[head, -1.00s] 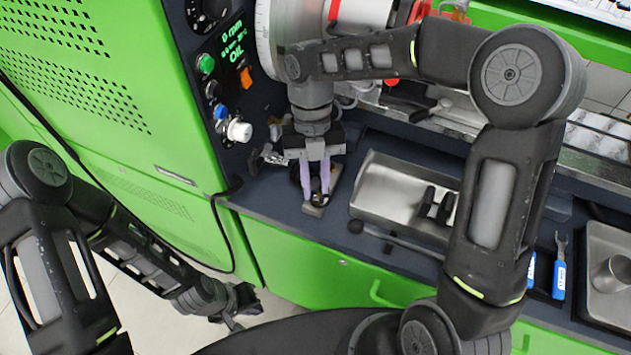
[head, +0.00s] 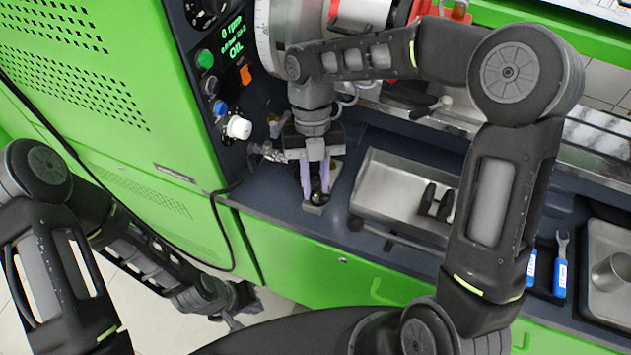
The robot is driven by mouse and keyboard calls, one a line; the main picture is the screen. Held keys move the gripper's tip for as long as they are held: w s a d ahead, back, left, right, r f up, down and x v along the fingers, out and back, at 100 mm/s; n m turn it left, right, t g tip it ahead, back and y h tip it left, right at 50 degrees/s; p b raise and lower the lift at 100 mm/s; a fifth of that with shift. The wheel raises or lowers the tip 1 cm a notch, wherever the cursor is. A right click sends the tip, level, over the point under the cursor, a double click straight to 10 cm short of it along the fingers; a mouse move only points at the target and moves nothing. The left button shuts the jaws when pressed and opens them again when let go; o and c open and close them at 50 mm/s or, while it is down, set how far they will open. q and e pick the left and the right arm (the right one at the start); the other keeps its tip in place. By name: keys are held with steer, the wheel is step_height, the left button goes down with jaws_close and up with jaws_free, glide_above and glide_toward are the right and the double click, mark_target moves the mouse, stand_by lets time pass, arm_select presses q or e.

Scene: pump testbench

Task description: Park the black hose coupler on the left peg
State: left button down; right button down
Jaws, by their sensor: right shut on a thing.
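My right gripper (head: 316,190) points down over the dark bench, with its two pale purple fingers close together. It is shut on a small dark piece, apparently the black hose coupler (head: 317,184), mostly hidden between the fingers. A small metal plate (head: 314,208) lies right beneath the fingertips. The pegs cannot be made out clearly behind the gripper, and I cannot tell whether the coupler touches one. My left gripper (head: 238,312) hangs low in front of the green cabinet, away from the bench objects. Its fingers are too small and dark to read.
A metal tray (head: 385,192) with black pieces stands right of my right gripper. Metal fittings (head: 265,152) lie to its left, near the control panel with its white knob (head: 238,128). Blue-handled wrenches (head: 560,275) and another metal tray (head: 600,300) are at the far right.

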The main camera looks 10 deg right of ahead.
stand_by(0.3)
steer(key=c, duration=0.8)
jaws_free()
arm_select(q)
steer(key=shift+w, duration=0.1)
arm_select(e)
steer(key=shift+o, duration=0.2)
steer(key=shift+r+p, duration=0.3)
steer(key=shift+r, duration=0.05)
steer(key=shift+r+p, duration=2.75)
steer(key=shift+r, duration=0.7)
arm_select(q)
step_height(320, 180, up, 6)
steer(key=shift+d+r, duration=0.1)
